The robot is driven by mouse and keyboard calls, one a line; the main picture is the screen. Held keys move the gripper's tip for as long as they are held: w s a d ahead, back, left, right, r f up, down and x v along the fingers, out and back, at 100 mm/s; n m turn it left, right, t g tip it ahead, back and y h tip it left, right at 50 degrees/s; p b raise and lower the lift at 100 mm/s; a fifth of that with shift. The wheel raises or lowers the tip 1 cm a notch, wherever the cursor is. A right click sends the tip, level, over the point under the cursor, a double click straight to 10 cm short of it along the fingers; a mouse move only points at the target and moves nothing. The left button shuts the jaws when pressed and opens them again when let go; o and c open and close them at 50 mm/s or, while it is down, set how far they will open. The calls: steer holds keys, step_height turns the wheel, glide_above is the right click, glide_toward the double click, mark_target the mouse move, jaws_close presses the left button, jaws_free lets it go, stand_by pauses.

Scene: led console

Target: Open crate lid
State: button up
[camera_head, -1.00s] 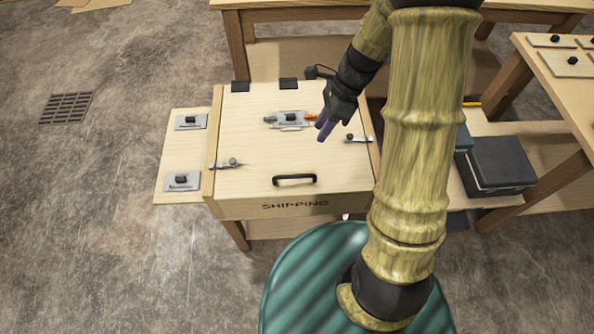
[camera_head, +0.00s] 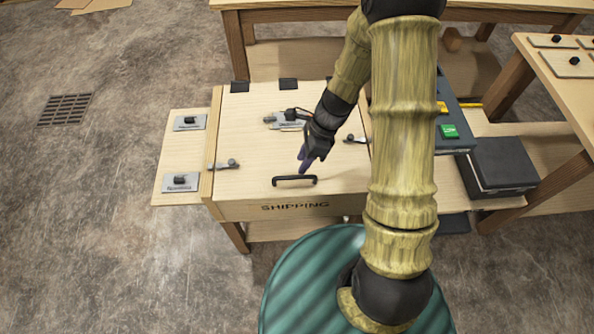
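The shipping crate (camera_head: 240,211) stands in the middle with its pale wooden lid (camera_head: 245,145) shut flat. A black bar handle (camera_head: 294,181) is fixed near the lid's front edge. Two metal latches sit at the lid's sides, a left latch (camera_head: 224,164) and a right latch (camera_head: 354,139). A metal bolt plate (camera_head: 284,121) lies toward the lid's back, partly behind my arm. My gripper (camera_head: 304,167) points down just behind the handle's right half. Its purple fingertips look close to the handle; I cannot tell whether they touch it, nor how far apart they are.
A side board with two small metal plates, back (camera_head: 189,122) and front (camera_head: 181,182), adjoins the crate's left. A dark box (camera_head: 498,164) and a panel with a green button (camera_head: 449,131) are at the right. Another table (camera_head: 560,70) stands at far right.

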steer(key=x, duration=0.5)
steer(key=shift+a+f+b, duration=0.1)
steer(key=shift+b, duration=0.2)
jaws_close()
